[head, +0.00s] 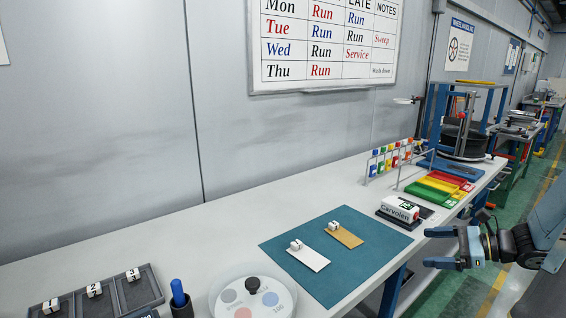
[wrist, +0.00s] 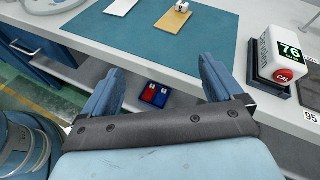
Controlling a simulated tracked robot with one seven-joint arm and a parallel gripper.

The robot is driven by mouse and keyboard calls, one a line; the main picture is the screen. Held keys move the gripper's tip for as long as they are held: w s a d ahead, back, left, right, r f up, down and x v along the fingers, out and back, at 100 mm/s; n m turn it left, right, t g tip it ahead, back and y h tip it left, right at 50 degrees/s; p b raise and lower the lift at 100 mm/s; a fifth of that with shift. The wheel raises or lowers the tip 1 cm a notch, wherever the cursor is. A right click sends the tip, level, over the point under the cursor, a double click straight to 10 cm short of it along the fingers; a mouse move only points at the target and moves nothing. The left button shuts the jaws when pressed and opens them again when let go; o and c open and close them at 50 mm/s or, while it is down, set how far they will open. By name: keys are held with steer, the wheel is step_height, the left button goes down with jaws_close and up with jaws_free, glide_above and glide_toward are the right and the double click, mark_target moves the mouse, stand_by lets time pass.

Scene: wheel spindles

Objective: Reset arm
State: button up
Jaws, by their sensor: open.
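My gripper (head: 440,248) is at the right of the head view, off the front edge of the bench. Its two blue fingers are apart, with nothing between them. In the wrist view my gripper (wrist: 160,88) also shows open and empty, with the bench's front edge beyond the fingers. My arm reaches in from the right side of the head view.
The white bench (head: 150,225) runs along the wall. A teal mat (head: 300,280) holds a white plate (head: 312,258) and a tan plate (head: 345,236), each with a small white block. A white Carvolen box (head: 400,209) sits near the bench edge. Red and blue bins (wrist: 156,95) show below.

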steer(key=s+a+r+n+g+h, duration=0.3)
steer(key=a+r+n, duration=0.1)
steer(key=a+n, duration=0.2)
steer(key=s+a+r+n+g+h, duration=0.3)
steer(key=s+a+n, duration=0.1)
steer(key=a+n, duration=0.15)
steer(key=s+a+r+n+t+h, duration=0.4)
steer(key=s+r+n+h, duration=0.2)
steer(key=r, duration=0.6)
steer(key=s+n, duration=0.2)
steer(key=n, duration=0.1)
steer(key=shift+s, duration=0.35)
steer(key=shift+n, duration=0.25)
